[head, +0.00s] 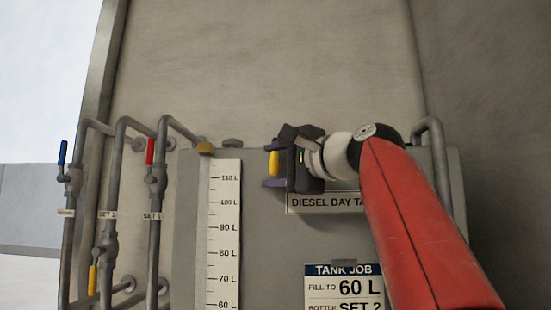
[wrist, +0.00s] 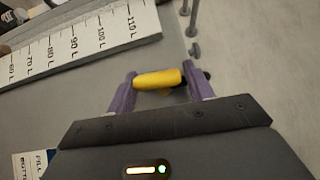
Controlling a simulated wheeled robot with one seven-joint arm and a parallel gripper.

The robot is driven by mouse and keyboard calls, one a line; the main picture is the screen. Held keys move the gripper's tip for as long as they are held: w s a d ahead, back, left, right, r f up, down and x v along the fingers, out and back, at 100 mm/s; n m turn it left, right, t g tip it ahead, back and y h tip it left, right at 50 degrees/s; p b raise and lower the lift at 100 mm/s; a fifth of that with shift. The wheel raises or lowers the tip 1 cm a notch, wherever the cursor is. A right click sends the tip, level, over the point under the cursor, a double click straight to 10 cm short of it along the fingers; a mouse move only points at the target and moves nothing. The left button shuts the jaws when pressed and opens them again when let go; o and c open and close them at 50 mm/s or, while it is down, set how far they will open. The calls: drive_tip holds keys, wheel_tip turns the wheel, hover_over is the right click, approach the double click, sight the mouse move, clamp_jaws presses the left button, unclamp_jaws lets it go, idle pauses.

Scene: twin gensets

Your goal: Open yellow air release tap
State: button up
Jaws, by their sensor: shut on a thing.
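My gripper (head: 273,165) is at the upper front of the grey diesel day tank (head: 258,250), just above its label plate. Its two purple fingers are shut on a short yellow tap handle (head: 274,159), one finger above it and one below in the head view. In the wrist view, the yellow handle (wrist: 157,79) lies across between the two fingertips of my gripper (wrist: 160,84). A small dark part shows behind its right end. The tap's body is mostly hidden. No label naming this tap is readable.
A level scale (head: 225,240) and a "Tank Job" sign (head: 344,288) are on the tank front. Pipes at left carry valves with a blue lever (head: 63,153), a red lever (head: 150,152) and another yellow lever (head: 92,279). A bare wall (head: 270,60) stands behind.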

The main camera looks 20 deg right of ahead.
idle(0.4)
drive_tip(key=o, duration=0.8)
drive_tip(key=shift+a, duration=0.1)
drive_tip(key=shift+o, duration=0.2)
drive_tip(key=b+v, duration=0.1)
drive_tip(key=v, duration=0.7)
drive_tip(key=shift+w, duration=0.1)
